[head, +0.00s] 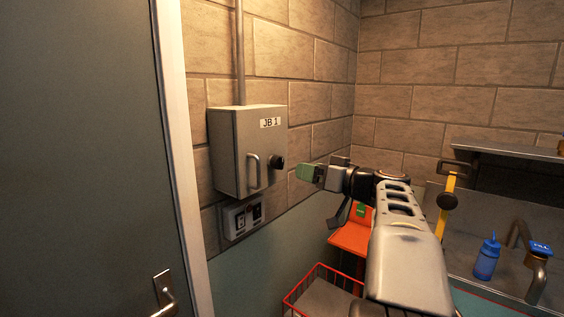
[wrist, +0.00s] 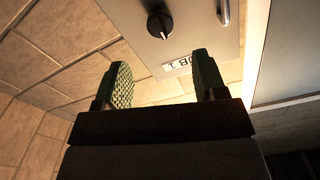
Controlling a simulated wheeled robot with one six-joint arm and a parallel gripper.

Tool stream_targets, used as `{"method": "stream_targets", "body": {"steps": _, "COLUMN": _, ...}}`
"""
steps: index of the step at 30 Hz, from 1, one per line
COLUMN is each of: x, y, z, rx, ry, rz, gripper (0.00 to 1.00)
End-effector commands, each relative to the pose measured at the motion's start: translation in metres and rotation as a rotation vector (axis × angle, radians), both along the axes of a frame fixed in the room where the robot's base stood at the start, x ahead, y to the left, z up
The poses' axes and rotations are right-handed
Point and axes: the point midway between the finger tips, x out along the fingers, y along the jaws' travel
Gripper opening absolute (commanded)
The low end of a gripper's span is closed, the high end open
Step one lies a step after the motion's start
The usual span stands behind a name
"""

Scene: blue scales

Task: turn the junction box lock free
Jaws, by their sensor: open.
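The junction box (head: 237,150) is a grey wall cabinet labelled JB 1, with a vertical handle (head: 253,171) on its door. Its lock is a round black knob (head: 276,163) to the right of the handle. In the wrist view the knob (wrist: 160,25) shows with a pale pointer mark, and the box appears upside down with its label (wrist: 178,63). The box door looks closed. My gripper (head: 308,172) is to the right of the knob and apart from it. In the wrist view its two green-padded fingers (wrist: 163,85) are spread with nothing between them.
A switch box (head: 243,216) sits on the wall below the junction box. A grey door (head: 85,160) stands at the left. A red wire basket (head: 318,290), an orange seat (head: 352,238) and a sink counter with a blue bottle (head: 487,259) are lower right.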

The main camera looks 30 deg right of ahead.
Motion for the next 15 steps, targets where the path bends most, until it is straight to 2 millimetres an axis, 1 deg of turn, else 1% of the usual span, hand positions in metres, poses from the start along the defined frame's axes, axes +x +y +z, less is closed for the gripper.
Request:
{"method": "stream_targets", "body": {"steps": 1, "x": 0.011, "y": 0.006, "z": 0.003, "rx": 0.003, "ry": 0.003, "rz": 0.006, "gripper": 0.65}}
{"method": "stream_targets", "body": {"steps": 6, "x": 0.041, "y": 0.017, "z": 0.003, "rx": 0.004, "ry": 0.004, "rz": 0.005, "gripper": 0.65}}
{"method": "stream_targets", "body": {"steps": 9, "x": 0.056, "y": 0.023, "z": 0.002, "rx": 0.002, "ry": 0.003, "rz": 0.004, "gripper": 0.65}}
{"method": "stream_targets", "body": {"steps": 15, "x": 0.077, "y": 0.031, "z": 0.001, "rx": 0.002, "ry": 0.003, "rz": 0.001, "gripper": 0.65}}
